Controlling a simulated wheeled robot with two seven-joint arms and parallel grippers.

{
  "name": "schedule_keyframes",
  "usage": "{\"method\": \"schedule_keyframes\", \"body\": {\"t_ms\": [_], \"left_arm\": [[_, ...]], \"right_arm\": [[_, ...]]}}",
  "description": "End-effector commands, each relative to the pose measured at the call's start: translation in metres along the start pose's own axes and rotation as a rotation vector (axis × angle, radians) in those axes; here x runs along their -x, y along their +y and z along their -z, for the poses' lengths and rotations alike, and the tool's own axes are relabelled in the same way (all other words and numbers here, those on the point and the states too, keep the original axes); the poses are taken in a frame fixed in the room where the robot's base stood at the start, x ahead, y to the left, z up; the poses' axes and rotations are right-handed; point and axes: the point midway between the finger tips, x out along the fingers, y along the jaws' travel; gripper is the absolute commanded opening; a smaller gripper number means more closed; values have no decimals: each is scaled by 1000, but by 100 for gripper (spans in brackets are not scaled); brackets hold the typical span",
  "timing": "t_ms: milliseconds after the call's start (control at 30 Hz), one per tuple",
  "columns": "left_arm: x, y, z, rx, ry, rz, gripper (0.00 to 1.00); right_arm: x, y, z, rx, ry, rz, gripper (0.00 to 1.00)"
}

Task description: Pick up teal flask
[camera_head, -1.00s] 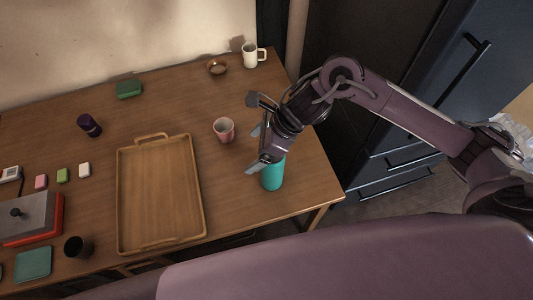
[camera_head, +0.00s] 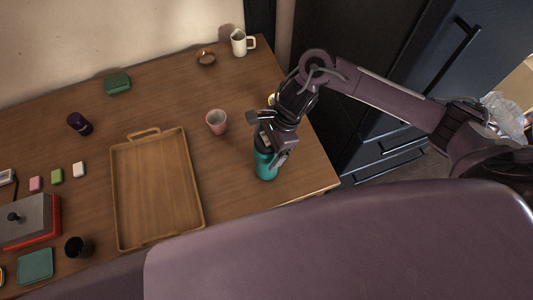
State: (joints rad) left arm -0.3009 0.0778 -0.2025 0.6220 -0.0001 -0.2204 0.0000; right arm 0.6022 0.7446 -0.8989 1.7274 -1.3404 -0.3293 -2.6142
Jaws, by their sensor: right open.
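The teal flask (camera_head: 265,167) stands upright near the right end of the wooden table. My right gripper (camera_head: 268,143) is over the top of the flask, with its fingers on either side of the flask's upper part. The gripper is open. It hides part of the flask's top, and I cannot tell whether a finger touches it. My left gripper is not in the picture.
A wooden tray (camera_head: 156,190) lies left of the flask. A pink cup (camera_head: 216,121) stands behind and left of it. A white mug (camera_head: 239,43) and a brown bowl (camera_head: 206,58) are at the back. The table's right edge is close to the flask.

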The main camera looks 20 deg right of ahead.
Motion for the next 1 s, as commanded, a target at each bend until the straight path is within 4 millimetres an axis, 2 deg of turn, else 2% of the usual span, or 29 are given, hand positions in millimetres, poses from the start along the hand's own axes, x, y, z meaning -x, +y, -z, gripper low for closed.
{"method": "schedule_keyframes", "body": {"t_ms": [200,233,800,833,1000], "left_arm": [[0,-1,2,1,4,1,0],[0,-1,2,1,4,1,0],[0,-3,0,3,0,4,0],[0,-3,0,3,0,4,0],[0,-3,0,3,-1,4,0]], "right_arm": [[-2,0,0,0,0,1,87],[-2,0,0,0,0,1,85],[-1,0,0,0,0,2,10],[-1,0,0,0,0,2,7],[0,-1,-1,0,-2,3,7]]}}
